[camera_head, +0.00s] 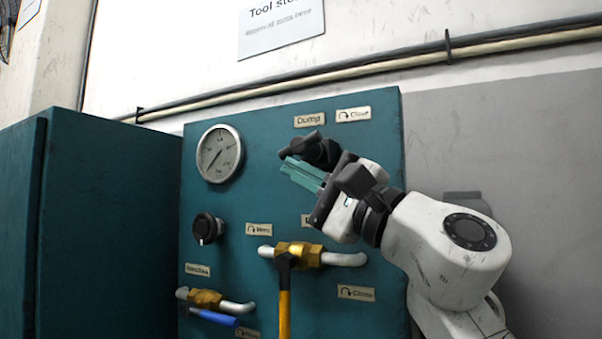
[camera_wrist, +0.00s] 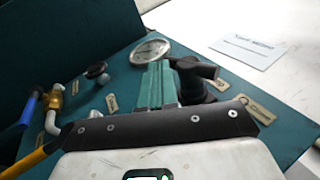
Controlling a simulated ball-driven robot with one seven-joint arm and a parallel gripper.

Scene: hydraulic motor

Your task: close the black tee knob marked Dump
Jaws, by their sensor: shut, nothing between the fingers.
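The black tee knob (camera_head: 318,149) sits on the teal panel under the "Dump" label (camera_head: 309,120), partly hidden by my gripper in the head view. A label with a curved arrow and "Close" (camera_head: 353,114) is to the right of it. In the wrist view the tee knob (camera_wrist: 196,78) shows its crossbar and round base. My gripper (camera_head: 285,166) has teal fingers, shut together and empty.
A round gauge (camera_head: 220,153) is to the left, with a smaller black knob (camera_head: 206,228) below it. Brass valves with a yellow handle (camera_head: 284,300) and a blue handle (camera_head: 214,318) stick out lower down. A teal cabinet (camera_head: 100,220) stands at the left.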

